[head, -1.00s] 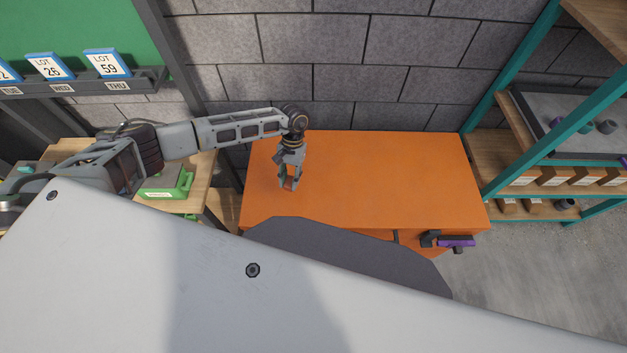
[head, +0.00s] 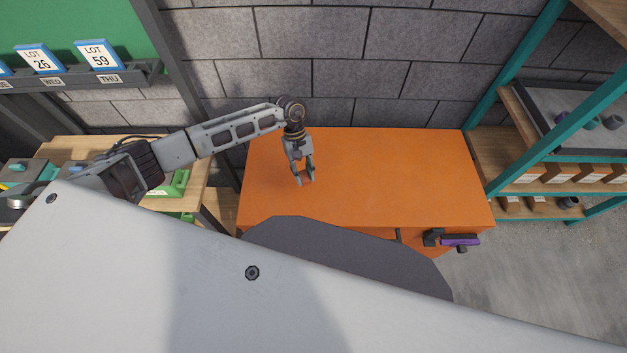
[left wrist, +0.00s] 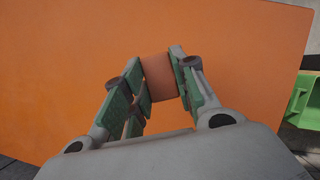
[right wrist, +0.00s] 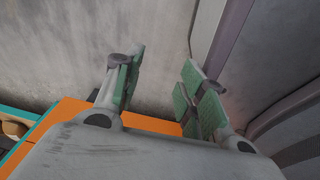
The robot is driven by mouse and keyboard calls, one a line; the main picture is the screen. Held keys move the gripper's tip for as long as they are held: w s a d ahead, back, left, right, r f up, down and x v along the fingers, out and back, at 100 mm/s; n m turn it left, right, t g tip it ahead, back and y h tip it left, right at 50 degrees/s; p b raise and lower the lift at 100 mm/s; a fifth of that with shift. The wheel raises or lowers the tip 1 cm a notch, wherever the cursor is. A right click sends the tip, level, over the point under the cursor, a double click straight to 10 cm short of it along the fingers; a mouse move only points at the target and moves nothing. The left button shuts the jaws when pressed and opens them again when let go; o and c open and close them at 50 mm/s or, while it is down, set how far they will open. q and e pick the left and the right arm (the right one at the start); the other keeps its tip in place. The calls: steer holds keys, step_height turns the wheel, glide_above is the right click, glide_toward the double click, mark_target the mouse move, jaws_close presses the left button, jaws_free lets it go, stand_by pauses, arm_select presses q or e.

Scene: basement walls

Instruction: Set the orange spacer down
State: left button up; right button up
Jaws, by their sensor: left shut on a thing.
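The orange spacer (left wrist: 158,77) is a small block between the fingers of my left gripper in the left wrist view. My left gripper (left wrist: 160,84) is shut on it, with green pads on either side. In the head view my left gripper (head: 305,178) points down over the left part of the orange bench top (head: 390,175). The spacer is hardly visible there against the same colour. I cannot tell whether it touches the bench. My right gripper (right wrist: 160,90) is open and empty in the right wrist view, and I do not see it in the head view.
The bench top around the left gripper is clear, with free room to the right. A purple part (head: 460,240) on a dark fitting juts from the bench front. A wooden table with a green bin (head: 173,184) stands left. Teal-framed shelves (head: 535,100) stand right.

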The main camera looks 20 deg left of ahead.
arm_select(q)
steer(key=n, duration=0.1)
steer(key=w+d+n+t+h+b, duration=0.1)
steer(key=n, duration=0.1)
steer(key=shift+r, duration=0.2)
steer(key=shift+w+d+r+n+t+b, duration=0.1)
steer(key=shift+w+r+n+t+b, duration=0.5)
steer(key=shift+n, duration=1.15)
steer(key=shift+w+d+r+n+t+b, duration=0.1)
steer(key=shift+w+r+n+t+b, duration=0.5)
steer(key=shift+n, duration=1.1)
steer(key=shift+w+d+r+n+t+b, duration=0.1)
steer(key=shift+w+r+n+t+b, duration=0.45)
steer(key=shift+n, duration=1.2)
arm_select(e)
steer(key=w+a, duration=0.4)
steer(key=w, duration=0.3)
steer(key=shift+w+r+t, duration=0.2)
steer(key=shift+r+t, duration=0.1)
steer(key=shift+t, duration=0.1)
arm_select(q)
steer(key=shift+w+f+h, duration=0.1)
steer(key=shift+w+h, duration=0.05)
steer(key=shift+h, duration=0.15)
